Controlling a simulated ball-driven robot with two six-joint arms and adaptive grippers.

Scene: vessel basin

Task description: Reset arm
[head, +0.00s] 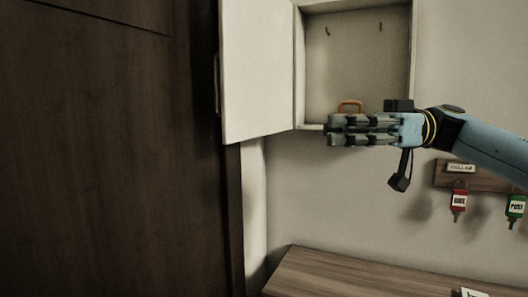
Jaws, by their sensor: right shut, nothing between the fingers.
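My right arm comes in from the right, and its gripper (334,129) points left, in front of the lower edge of an open wall cabinet (358,62). The fingers are shut with nothing seen between them. An orange-brown loop-shaped thing (350,104) shows just above the gripper, its lower part hidden behind the fingers. My left gripper is not in view.
The white cabinet door (258,70) stands open to the left; two hooks show inside the cabinet. A wooden key rack (447,178) with red (459,201) and green (516,207) tags hangs lower right. A wooden surface (345,277) lies below. A dark door (100,150) fills the left.

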